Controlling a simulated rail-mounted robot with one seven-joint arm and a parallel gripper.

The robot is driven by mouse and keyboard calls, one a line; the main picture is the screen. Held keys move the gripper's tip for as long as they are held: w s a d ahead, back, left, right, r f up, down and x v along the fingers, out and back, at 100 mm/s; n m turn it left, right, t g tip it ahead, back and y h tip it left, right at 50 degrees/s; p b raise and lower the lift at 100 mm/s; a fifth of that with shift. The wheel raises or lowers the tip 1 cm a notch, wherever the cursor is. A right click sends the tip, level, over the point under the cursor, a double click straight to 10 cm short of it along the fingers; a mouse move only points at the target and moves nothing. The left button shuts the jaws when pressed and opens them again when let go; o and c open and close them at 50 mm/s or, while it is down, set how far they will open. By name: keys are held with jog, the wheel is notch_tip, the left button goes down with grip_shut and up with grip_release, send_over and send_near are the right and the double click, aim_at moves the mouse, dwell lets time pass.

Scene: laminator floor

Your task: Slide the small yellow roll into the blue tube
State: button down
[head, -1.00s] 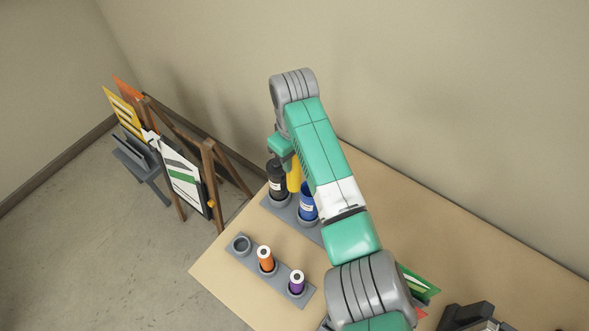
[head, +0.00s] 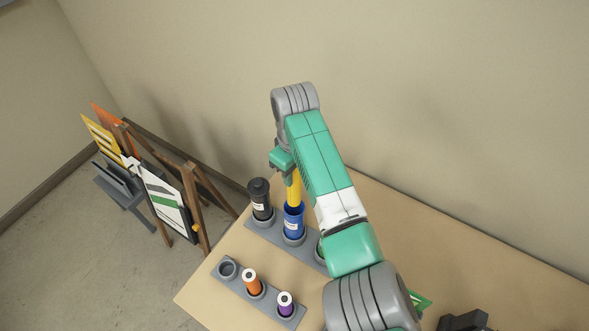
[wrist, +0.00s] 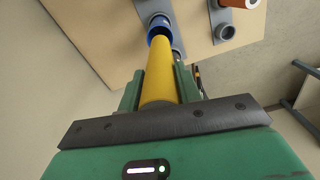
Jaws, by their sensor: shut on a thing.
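The small yellow roll (head: 293,190) hangs upright below my gripper (head: 285,163). In the wrist view the roll (wrist: 160,75) lies between the two green fingers of my gripper (wrist: 160,90), which is shut on it. The blue tube (head: 293,222) stands upright in a grey rack, directly under the roll. The roll's lower end is at the tube's mouth, and the tube's blue rim (wrist: 155,20) shows beyond it in the wrist view. I cannot tell whether the end is inside the rim or just above it.
A black capped tube (head: 260,198) stands left of the blue tube in the same rack. A front rack (head: 264,293) holds an orange roll (head: 251,281), a purple roll (head: 285,304) and an empty socket (head: 228,267). A board stand (head: 190,205) is left of the table.

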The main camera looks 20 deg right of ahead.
aim_at(295, 186)
jog(key=shift+f+b, duration=4.25)
jog(key=shift+f, duration=3.35)
jog(key=c, duration=0.9)
grip_release()
jog(key=shift+f, duration=0.1)
notch_tip(295, 186, up, 8)
jog(key=shift+w+r, duration=0.15)
jog(key=shift+r, duration=0.1)
jog(key=shift+d, duration=0.1)
